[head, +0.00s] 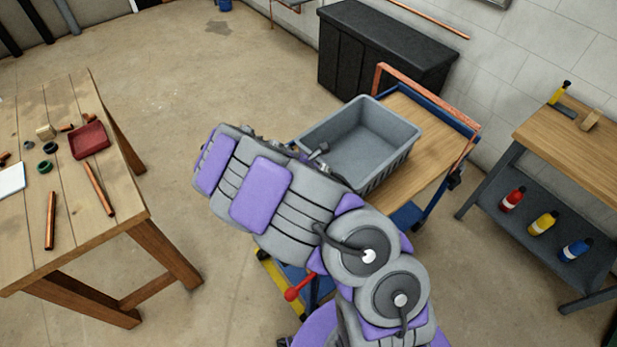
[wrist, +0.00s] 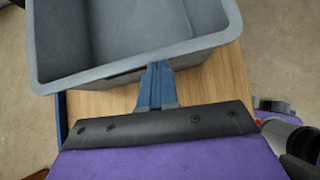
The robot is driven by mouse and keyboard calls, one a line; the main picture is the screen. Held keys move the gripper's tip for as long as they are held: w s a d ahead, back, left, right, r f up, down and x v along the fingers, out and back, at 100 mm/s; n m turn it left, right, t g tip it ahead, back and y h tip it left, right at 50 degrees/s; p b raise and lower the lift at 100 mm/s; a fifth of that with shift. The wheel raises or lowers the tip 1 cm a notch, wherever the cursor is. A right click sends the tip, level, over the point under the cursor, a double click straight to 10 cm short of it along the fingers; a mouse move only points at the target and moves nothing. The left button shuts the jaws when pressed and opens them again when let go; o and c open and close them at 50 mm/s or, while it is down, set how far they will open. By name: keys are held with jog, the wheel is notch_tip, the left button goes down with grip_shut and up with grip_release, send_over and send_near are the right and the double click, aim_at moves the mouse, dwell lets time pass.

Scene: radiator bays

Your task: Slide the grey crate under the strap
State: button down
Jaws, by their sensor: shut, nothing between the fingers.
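The grey crate (head: 368,142) is an open, empty bin on the wooden deck (head: 432,147) of a blue cart. It sits upright toward the deck's left end. In the wrist view the crate (wrist: 130,62) fills the top, its near wall and rim facing me. My gripper (wrist: 157,68) is shut and empty. Its blue fingertips are at the crate's near wall, just below the rim; I cannot tell if they touch. In the head view my arm hides part of the cart and the crate's lower left side. I cannot make out a strap in either view.
An orange rail (head: 400,82) stands at the cart's far end. A black cabinet (head: 385,55) is behind it. A workbench with bottles (head: 543,223) is at the right. A wooden table (head: 105,200) with pipes and a red tray (head: 89,140) is at the left. Open floor lies between.

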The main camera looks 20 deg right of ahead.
jog(key=w+d+p, duration=0.1)
jog(key=w+d, duration=0.3)
jog(key=d, duration=0.9)
jog(key=w+d+p, duration=0.1)
jog(key=w+d, duration=0.3)
jog(key=d, duration=1)
jog(key=shift+w+d, duration=0.3)
jog(key=shift+w, duration=0.05)
jog(key=shift+r, duration=0.1)
